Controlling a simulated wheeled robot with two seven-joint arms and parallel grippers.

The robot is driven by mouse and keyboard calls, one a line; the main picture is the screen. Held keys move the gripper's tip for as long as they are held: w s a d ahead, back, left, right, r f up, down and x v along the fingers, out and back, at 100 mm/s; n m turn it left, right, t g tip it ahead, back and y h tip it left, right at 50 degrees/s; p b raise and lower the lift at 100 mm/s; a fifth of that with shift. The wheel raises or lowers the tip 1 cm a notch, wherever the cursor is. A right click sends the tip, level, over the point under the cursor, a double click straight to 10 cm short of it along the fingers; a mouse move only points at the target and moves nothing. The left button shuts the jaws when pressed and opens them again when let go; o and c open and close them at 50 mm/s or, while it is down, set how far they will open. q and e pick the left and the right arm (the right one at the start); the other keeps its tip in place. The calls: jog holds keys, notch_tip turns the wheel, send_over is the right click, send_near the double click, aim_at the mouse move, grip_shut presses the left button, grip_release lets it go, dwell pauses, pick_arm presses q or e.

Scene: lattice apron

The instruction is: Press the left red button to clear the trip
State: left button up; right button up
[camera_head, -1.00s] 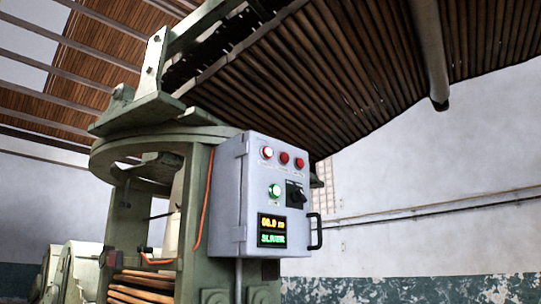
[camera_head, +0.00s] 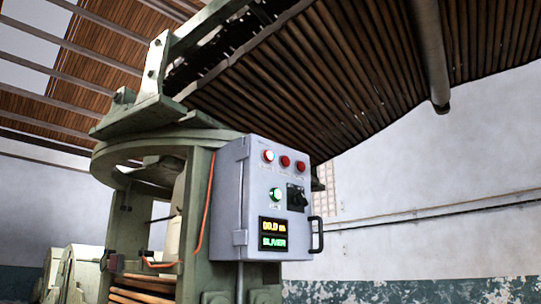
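A grey control box (camera_head: 228,202) is mounted on the right side of a green machine. Three red buttons or lamps sit in a row near its top. The left red button (camera_head: 268,156) looks lit, with a bright pinkish-white centre. The middle red one (camera_head: 285,161) and the right red one (camera_head: 300,165) look darker. A lit green button (camera_head: 276,194) and a black rotary switch (camera_head: 297,198) are below them. A two-line display (camera_head: 272,234) shows amber digits above green text. Neither gripper can be clearly made out in the view.
The green machine frame (camera_head: 196,215) stands left of the box, with an orange cable (camera_head: 204,218) along it. A black handle (camera_head: 316,235) juts from the box's right side. A slatted apron (camera_head: 330,75) slopes overhead. Open room shows before the wall at right.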

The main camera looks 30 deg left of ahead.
pick_arm(q)
grip_shut()
dwell(0.9)
